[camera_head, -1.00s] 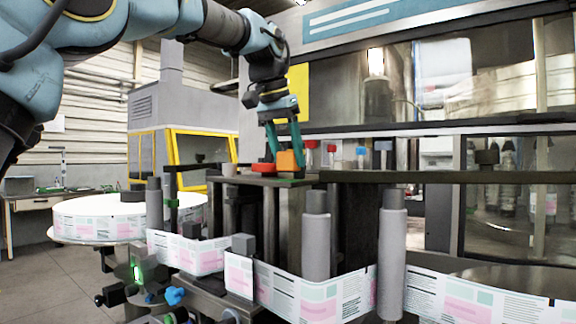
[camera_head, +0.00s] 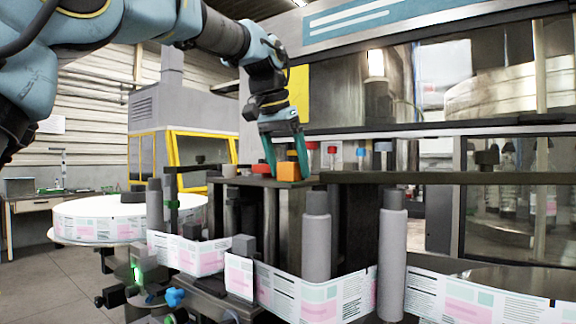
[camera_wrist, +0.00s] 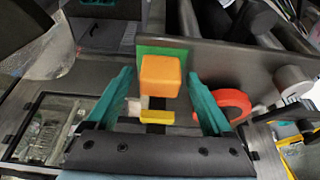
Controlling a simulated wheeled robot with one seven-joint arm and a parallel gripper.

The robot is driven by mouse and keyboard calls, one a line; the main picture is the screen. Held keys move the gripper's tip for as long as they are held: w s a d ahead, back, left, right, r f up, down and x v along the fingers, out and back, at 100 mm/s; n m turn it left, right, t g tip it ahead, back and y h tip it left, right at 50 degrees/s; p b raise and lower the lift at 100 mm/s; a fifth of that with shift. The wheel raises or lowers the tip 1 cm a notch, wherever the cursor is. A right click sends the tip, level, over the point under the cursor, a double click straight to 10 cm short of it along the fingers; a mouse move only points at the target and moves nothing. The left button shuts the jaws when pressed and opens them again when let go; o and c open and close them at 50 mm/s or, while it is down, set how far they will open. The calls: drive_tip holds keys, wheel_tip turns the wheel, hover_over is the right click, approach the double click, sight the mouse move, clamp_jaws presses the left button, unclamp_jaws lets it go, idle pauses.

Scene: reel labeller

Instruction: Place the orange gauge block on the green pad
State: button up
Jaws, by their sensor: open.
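The orange gauge block (camera_head: 288,171) is on the machine's dark top plate in the head view. In the wrist view the block (camera_wrist: 161,77) sits over the green pad (camera_wrist: 150,51), whose green shows behind and beside it. Its underside is hidden, so full contact with the pad cannot be seen. My gripper (camera_head: 285,168) is over the plate at the block. In the wrist view its teal fingers are apart, one on each side of the block, with a gap on both sides.
A red round piece (camera_wrist: 233,103) lies right of my fingers in the wrist view. A small yellow piece (camera_wrist: 157,117) shows between the fingers. Red- and blue-topped posts (camera_head: 312,147) stand behind the plate. Grey rollers (camera_head: 392,255) carry the label web in front.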

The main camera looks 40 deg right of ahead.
drive_tip(key=shift+r, duration=0.1)
drive_tip(key=v, duration=1.2)
drive_tip(key=shift+p, duration=0.3)
drive_tip(key=shift+w+a, duration=0.1)
drive_tip(key=w+a+f+n, duration=0.1)
drive_tip(key=w+a+f, duration=0.1)
drive_tip(key=f, duration=0.2)
drive_tip(key=w+a+f+n+y, duration=0.1)
drive_tip(key=w+a+f, duration=0.1)
drive_tip(key=w+f, duration=0.1)
drive_tip(key=w+a+f, duration=0.2)
drive_tip(key=w+f, duration=0.1)
drive_tip(key=f, duration=0.3)
drive_tip(key=shift+w+n+y, duration=0.25)
drive_tip(key=shift+n+y, duration=0.05)
drive_tip(key=shift+n, duration=0.1)
drive_tip(key=w+a+f+n+y, duration=0.1)
drive_tip(key=w+a+f+n, duration=0.25)
drive_tip(key=a+f, duration=0.9)
drive_tip(key=s+a+f+n, duration=0.3)
drive_tip(key=a+f, duration=0.7)
drive_tip(key=a, duration=0.3)
drive_tip(key=s+a+f+n+y, duration=0.1)
drive_tip(key=s+a+f+n, duration=0.3)
drive_tip(key=a+f, duration=0.5)
drive_tip(key=a, duration=0.4)
drive_tip(key=shift+f, duration=0.4)
